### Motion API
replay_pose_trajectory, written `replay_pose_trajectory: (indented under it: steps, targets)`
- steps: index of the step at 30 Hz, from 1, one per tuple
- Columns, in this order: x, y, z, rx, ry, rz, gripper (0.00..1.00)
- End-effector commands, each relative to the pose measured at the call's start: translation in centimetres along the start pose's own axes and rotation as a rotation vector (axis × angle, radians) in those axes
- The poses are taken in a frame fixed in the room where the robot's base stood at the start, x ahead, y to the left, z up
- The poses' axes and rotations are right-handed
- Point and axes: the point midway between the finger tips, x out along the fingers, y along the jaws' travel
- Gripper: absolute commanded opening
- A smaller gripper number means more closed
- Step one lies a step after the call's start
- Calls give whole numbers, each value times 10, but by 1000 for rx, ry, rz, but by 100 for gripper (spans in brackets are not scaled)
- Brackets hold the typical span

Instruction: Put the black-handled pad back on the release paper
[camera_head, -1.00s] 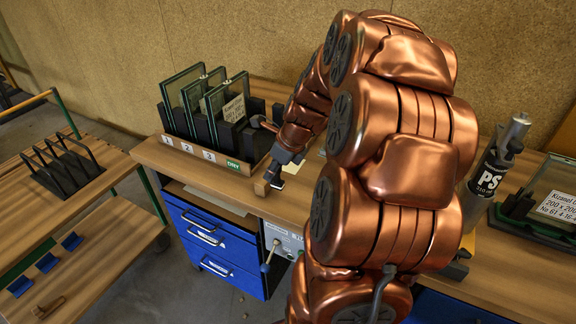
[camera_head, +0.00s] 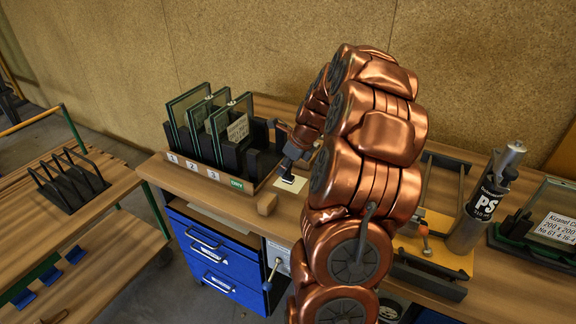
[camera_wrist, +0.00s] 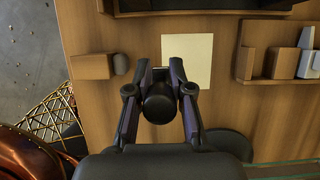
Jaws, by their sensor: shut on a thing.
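The black-handled pad shows in the wrist view as a round black handle (camera_wrist: 160,106) between the two fingers. My gripper (camera_wrist: 163,84) is shut on this handle. The release paper (camera_wrist: 198,62) is a pale square on the bench, just beyond the handle. In the head view, my gripper (camera_head: 290,165) points down over the release paper (camera_head: 298,187), with a small dark and white piece below the fingers. The pad's underside is mostly hidden, and I cannot tell whether it touches the paper.
A wooden block (camera_head: 267,204) stands near the bench's front edge, left of my gripper. A rack with glass panes (camera_head: 232,128) is behind to the left. A PS cartridge (camera_head: 483,203) stands to the right. A dark rod end (camera_wrist: 121,64) sits beside the block.

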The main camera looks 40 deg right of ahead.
Motion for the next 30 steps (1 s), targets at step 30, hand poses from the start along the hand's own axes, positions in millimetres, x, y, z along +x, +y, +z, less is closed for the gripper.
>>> replay_pose_trajectory:
  steps: [30]
  targets:
    - [41, -42, -4, 0, 1, 1, 0]
